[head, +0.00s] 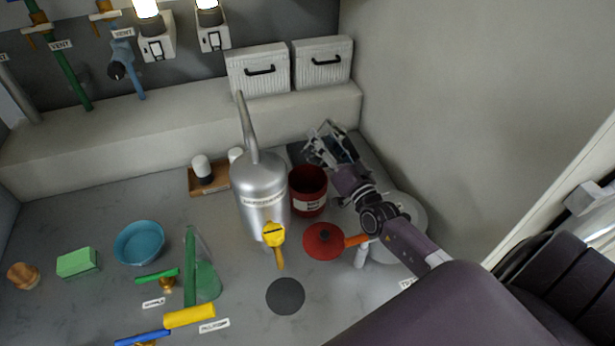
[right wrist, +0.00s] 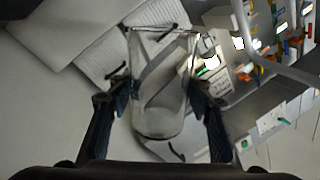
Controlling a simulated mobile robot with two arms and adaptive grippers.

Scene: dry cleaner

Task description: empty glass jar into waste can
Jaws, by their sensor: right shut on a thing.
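My right gripper (head: 328,147) is shut on a clear glass jar, seen best in the right wrist view (right wrist: 160,85) between the two fingers (right wrist: 160,88). I cannot tell whether anything is inside the jar. In the head view the gripper is behind and slightly right of an open dark red can (head: 308,192) with a white label, apparently the waste can. The can stands upright; its inside looks dark. My left gripper is not in view.
A silver canister (head: 260,188) with a long spout and yellow tap stands just left of the red can. A wooden tray (head: 208,180) holds white-topped jars behind it. A blue bowl (head: 139,243), green block (head: 77,262) and coloured handles lie left. A wall rises at right.

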